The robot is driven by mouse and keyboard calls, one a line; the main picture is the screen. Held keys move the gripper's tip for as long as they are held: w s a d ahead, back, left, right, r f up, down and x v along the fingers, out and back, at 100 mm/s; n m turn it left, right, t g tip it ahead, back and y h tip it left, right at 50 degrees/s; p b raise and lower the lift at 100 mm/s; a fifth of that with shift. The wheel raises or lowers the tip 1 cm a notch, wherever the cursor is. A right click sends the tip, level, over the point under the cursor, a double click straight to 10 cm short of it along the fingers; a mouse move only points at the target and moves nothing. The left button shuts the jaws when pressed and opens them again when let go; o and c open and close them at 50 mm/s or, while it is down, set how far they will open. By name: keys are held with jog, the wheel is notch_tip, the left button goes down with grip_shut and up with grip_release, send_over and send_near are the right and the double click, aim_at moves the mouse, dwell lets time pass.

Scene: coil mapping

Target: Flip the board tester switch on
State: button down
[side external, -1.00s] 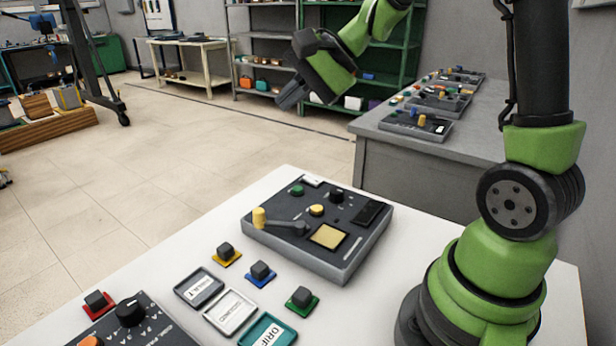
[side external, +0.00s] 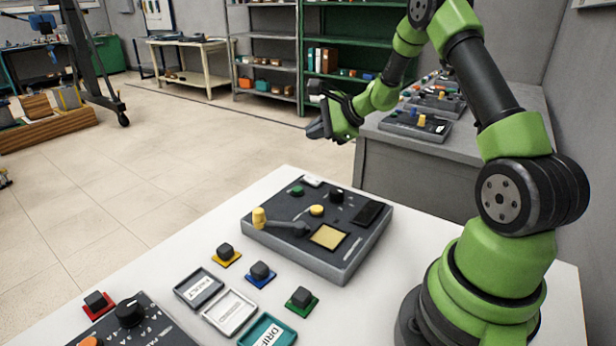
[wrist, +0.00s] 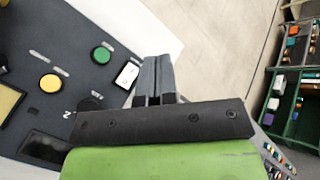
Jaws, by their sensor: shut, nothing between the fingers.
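The board tester (side external: 290,262) is a dark grey box on the white table. Its white rocker switch (side external: 313,181) sits at the far edge of the panel. In the wrist view the switch (wrist: 127,74) shows as a white tile with small dark marks, just left of my fingers; which way it is tipped is too small to tell. My gripper (side external: 317,131) is in the air above and beyond the tester's far edge, apart from it. In the wrist view my gripper's fingers (wrist: 156,62) are together and empty.
The panel also has a green button (side external: 297,190), a yellow button (side external: 317,210), a black knob (side external: 337,195) and a yellow-tipped lever (side external: 259,217). Colored blocks and small trays (side external: 230,311) lie in front. A grey bench (side external: 400,165) stands behind.

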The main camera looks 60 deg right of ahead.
aim_at(309, 179)
jog(key=shift+w+f, duration=0.2)
jog(key=shift+f, duration=1.25)
jog(key=shift+w+f, duration=0.25)
jog(key=shift+f, duration=1.2)
jog(key=shift+w+f, duration=0.2)
jog(key=shift+f, duration=1.25)
jog(key=shift+f, duration=0.1)
jog(key=shift+w+f, duration=0.1)
jog(key=shift+f, duration=0.2)
jog(key=shift+f, duration=0.35)
jog(key=shift+r, duration=0.15)
jog(key=shift+r, duration=0.6)
jog(key=shift+s+r, duration=0.25)
jog(key=shift+r, duration=1)
jog(key=shift+s+r, duration=0.25)
jog(key=shift+r, duration=1)
